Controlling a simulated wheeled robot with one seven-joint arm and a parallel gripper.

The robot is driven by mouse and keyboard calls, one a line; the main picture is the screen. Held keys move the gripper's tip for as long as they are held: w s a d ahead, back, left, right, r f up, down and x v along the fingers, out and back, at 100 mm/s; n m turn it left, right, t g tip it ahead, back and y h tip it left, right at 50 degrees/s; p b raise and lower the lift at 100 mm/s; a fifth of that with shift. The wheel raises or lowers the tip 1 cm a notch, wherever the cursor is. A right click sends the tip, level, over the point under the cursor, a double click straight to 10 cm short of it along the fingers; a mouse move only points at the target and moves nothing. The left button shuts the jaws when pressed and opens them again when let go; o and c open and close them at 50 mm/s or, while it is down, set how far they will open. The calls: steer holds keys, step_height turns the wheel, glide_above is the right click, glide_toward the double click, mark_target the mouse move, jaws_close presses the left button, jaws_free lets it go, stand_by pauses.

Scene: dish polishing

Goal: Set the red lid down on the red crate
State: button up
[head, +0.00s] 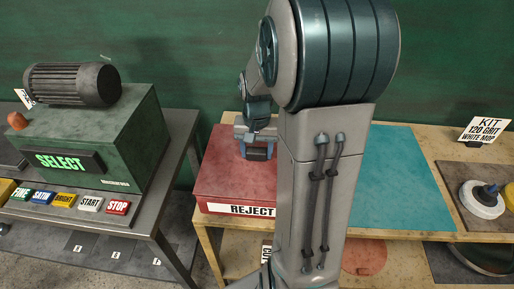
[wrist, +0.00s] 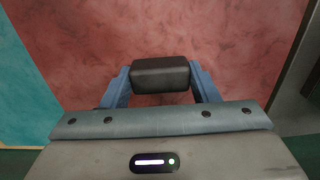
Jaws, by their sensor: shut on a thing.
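The red lid (head: 230,180) is a flat, mottled red panel lying level on top of the red crate (head: 207,207), whose front carries a white REJECT label. I cannot tell from these views whether a small gap is left between lid and crate. My gripper (head: 258,153) is above the lid, its blue fingers shut on the lid's black handle. In the wrist view the fingers (wrist: 161,85) hold the black handle (wrist: 161,74) from both sides, and the red lid (wrist: 220,40) fills most of the view. My arm hides the lid's right part in the head view.
The crate stands at the left end of a wooden table (head: 380,135). A teal mat (head: 410,180) lies to its right. A green machine (head: 95,150) with labelled buttons stands on a grey bench at left.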

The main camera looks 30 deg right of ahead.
mark_target(256, 151)
steer(key=o, duration=1.3)
steer(key=shift+r, duration=0.1)
step_height(256, 151, up, 14)
steer(key=shift+b, duration=0.4)
steer(key=shift+f, duration=0.2)
steer(key=s+a+f+n+t, duration=0.1)
steer(key=s+a+f+n, duration=0.1)
steer(key=s+a, duration=0.4)
steer(key=s+a+f+n+t, duration=0.2)
steer(key=s+a+f+n, duration=0.1)
steer(key=s+a+n, duration=0.2)
steer(key=shift+s+a, duration=0.45)
steer(key=shift+s, duration=0.45)
